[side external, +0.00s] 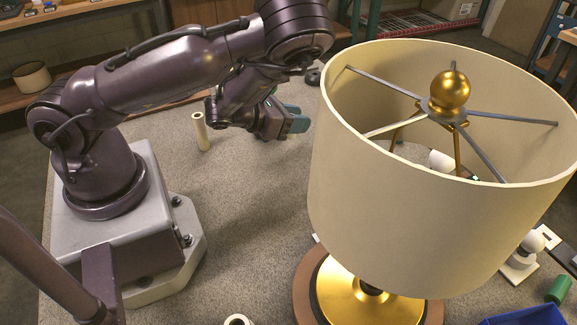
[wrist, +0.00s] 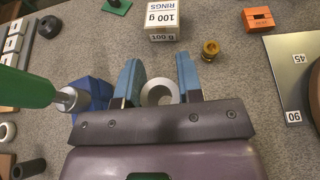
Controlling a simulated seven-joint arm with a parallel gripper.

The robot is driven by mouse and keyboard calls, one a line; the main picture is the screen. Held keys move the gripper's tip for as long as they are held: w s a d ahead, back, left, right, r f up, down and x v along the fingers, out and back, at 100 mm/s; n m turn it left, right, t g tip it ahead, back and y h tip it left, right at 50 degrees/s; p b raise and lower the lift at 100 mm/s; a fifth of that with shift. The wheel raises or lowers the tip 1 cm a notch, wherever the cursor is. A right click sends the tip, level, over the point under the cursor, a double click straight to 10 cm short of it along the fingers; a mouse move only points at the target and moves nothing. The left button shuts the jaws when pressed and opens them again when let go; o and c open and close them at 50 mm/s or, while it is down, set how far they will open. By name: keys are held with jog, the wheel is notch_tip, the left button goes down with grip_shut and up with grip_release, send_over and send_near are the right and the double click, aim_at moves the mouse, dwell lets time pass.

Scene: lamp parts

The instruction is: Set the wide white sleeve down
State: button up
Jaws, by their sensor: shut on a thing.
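The wide white sleeve (wrist: 160,92) shows as a white ring between the two blue fingers of my gripper (wrist: 160,63) in the wrist view. I look down at its round opening, and my gripper is shut on it. In the side external view my gripper (side external: 298,117) is above the grey worktop, just left of the big lamp shade. I cannot make out the sleeve there. Whether the sleeve touches the worktop is not clear.
The lamp shade (side external: 420,200) on its brass base (side external: 365,295) fills the right. A thin cream tube (side external: 201,132) stands left. Around my gripper are a blue part (wrist: 90,95), a green-handled tool (wrist: 25,87), a labelled box (wrist: 164,20) and a brass fitting (wrist: 210,49).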

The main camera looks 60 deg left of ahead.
aim_at(295, 164)
notch_tip(295, 164, down, 9)
jog(key=shift+f, duration=0.1)
dwell(0.4)
jog(key=shift+f, duration=0.2)
jog(key=o, duration=0.9)
jog(key=shift+r, duration=0.1)
